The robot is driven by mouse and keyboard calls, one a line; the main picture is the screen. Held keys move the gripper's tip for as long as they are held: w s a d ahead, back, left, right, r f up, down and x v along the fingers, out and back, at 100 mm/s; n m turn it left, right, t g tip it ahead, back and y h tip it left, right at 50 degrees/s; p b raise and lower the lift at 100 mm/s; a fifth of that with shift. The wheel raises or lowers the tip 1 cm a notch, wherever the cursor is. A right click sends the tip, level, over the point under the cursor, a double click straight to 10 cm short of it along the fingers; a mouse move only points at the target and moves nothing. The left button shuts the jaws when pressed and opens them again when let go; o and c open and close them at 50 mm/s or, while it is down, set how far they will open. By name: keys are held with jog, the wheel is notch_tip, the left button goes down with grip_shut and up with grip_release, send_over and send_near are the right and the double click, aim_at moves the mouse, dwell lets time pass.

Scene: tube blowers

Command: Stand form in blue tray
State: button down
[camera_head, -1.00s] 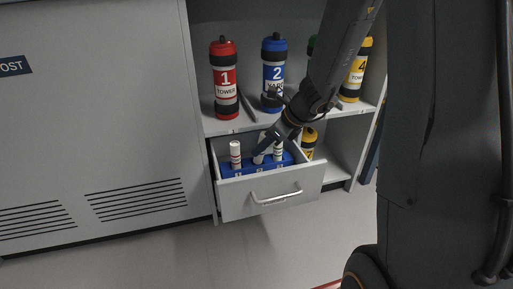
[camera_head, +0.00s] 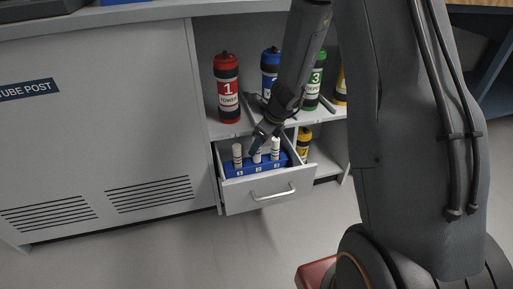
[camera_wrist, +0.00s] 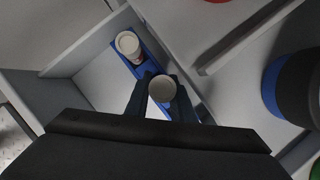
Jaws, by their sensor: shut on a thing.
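The blue tray (camera_head: 262,170) sits in an open drawer and shows as a blue strip in the wrist view (camera_wrist: 150,66). A white form (camera_head: 237,154) stands upright in its left part, also visible in the wrist view (camera_wrist: 128,43). Another white form (camera_head: 275,148) stands in its right part. My gripper (camera_head: 256,148) is shut on the middle white form (camera_head: 257,157), seen end-on between the fingers in the wrist view (camera_wrist: 162,88). It is in line with the tray; whether its foot touches the tray is hidden.
The drawer front (camera_head: 268,190) with its handle sticks out of the cabinet. On the shelf above stand a red canister (camera_head: 227,90), a blue canister (camera_head: 270,68) and a green canister (camera_head: 314,85). A yellow canister (camera_head: 304,141) stands low beside the drawer.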

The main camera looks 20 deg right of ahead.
jog(key=shift+f+b, duration=1.4)
jog(key=shift+b, duration=0.45)
jog(key=shift+f, duration=0.15)
jog(key=c, duration=1.5)
grip_release()
